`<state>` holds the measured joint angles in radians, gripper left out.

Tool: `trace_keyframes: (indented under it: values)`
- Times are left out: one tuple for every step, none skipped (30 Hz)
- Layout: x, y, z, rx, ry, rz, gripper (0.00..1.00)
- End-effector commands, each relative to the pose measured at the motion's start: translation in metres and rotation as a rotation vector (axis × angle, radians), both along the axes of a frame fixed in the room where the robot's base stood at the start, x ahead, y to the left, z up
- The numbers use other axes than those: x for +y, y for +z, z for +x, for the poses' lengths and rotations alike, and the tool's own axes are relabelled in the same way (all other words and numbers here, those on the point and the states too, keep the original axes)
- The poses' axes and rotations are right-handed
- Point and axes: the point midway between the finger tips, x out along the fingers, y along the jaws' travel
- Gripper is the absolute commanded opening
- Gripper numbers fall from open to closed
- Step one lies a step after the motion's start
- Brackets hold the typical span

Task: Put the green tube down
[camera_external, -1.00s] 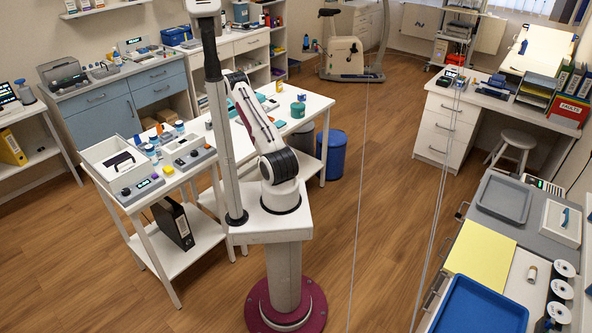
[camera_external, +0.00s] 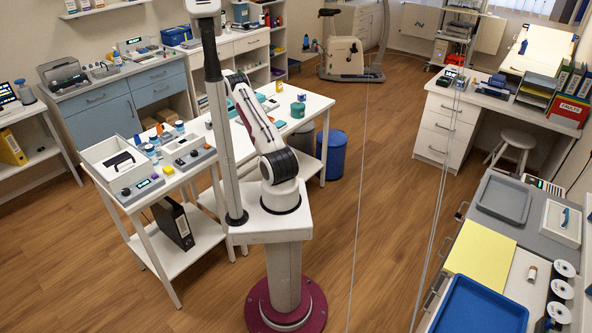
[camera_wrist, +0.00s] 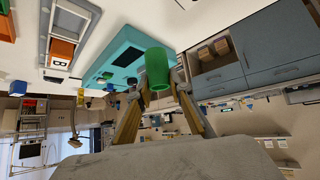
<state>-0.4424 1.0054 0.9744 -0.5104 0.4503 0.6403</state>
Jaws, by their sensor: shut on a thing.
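The green tube (camera_wrist: 157,70) is in the wrist view, held between the two fingers of my gripper (camera_wrist: 160,92). The fingers are shut on it. I cannot tell whether the tube touches the device or the surface. In the external view my own arm hides the gripper and the tube.
In the wrist view, a grey tray with an orange block marked B (camera_wrist: 62,52) lies left of the device. In the external view, a white table (camera_external: 312,104) beyond my arm holds a teal round container (camera_external: 297,109) and small items.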

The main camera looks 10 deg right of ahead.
Motion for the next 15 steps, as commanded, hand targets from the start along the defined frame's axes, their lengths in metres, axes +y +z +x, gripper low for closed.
trace_keyframes:
  values:
    - [0.000, -0.006, 0.000, 0.002, 0.001, -0.001, 0.06]
    - [0.000, -0.010, 0.000, 0.002, 0.001, -0.001, 0.06]
    - [0.000, -0.014, 0.000, 0.002, 0.001, -0.001, 0.06]
    - [0.000, -0.019, -0.001, 0.003, 0.001, -0.002, 0.06]
    - [0.000, -0.023, -0.001, 0.004, 0.001, -0.002, 0.06]
    - [0.000, -0.029, -0.001, 0.003, 0.001, -0.002, 0.06]
    - [0.000, -0.033, -0.001, 0.003, 0.001, -0.002, 0.06]
    - [0.000, -0.037, -0.001, 0.003, 0.001, -0.002, 0.06]
    - [0.000, -0.042, -0.001, 0.003, 0.001, -0.001, 0.06]
    - [0.000, -0.045, -0.001, 0.002, 0.002, -0.001, 0.06]
    - [0.000, -0.048, -0.001, 0.002, 0.002, -0.001, 0.06]
    - [0.000, -0.051, 0.000, 0.001, 0.001, 0.000, 0.06]
    - [0.000, -0.053, 0.000, 0.001, 0.001, 0.000, 0.06]
    - [0.000, -0.054, 0.000, 0.000, 0.001, 0.000, 0.06]
    - [0.000, -0.055, 0.000, 0.000, 0.001, 0.000, 0.06]
